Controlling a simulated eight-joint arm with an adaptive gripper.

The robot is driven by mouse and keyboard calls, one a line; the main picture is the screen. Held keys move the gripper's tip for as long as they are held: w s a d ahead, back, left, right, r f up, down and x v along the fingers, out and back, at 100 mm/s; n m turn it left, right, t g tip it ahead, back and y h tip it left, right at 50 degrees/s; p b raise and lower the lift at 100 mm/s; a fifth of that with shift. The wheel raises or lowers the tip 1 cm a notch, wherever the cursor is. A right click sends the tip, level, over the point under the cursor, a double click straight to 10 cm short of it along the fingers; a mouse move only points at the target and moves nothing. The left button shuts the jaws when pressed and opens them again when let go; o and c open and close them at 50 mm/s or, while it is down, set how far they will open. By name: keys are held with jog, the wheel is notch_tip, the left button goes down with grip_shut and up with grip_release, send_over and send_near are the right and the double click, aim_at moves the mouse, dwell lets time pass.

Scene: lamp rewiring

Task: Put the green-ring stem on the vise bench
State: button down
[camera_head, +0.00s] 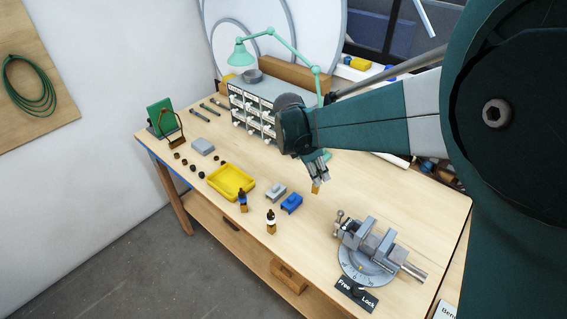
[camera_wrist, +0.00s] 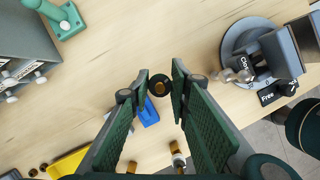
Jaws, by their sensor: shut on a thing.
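My gripper (camera_head: 318,172) hangs above the middle of the bench, left of and behind the vise. In the wrist view its fingertips (camera_wrist: 160,80) are closed on a small stem (camera_wrist: 160,87), seen end-on as a dark round with a brass centre. Its brass end (camera_head: 316,188) points down in the head view. I cannot make out its ring colour. The grey vise (camera_head: 368,245) stands on a round base at the front right of the bench (camera_head: 330,220), its jaws apart and apparently empty. It also shows in the wrist view (camera_wrist: 262,55).
A blue-ringed stem (camera_head: 242,201) and a white-ringed stem (camera_head: 271,222) stand near the front edge. A yellow tray (camera_head: 231,195), a blue block (camera_head: 291,203) and a grey block (camera_head: 275,192) lie nearby. A drawer cabinet (camera_head: 240,105) and green lamp (camera_head: 243,54) stand behind.

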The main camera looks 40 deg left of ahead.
jog(key=s+a, duration=0.6)
jog(key=s, duration=0.3)
jog(key=s+a+r+n, duration=0.1)
jog(key=s+a, duration=0.4)
jog(key=s, duration=0.4)
jog(key=shift+s+a+r, duration=0.15)
jog(key=shift+s+a, duration=0.2)
jog(key=shift+a, duration=0.05)
notch_tip(320, 180, down, 6)
jog(key=shift+p, duration=0.4)
jog(key=shift+f, duration=2)
jog(key=shift+f, duration=0.1)
jog(key=c, duration=2.2)
grip_release()
jog(key=shift+o, duration=0.2)
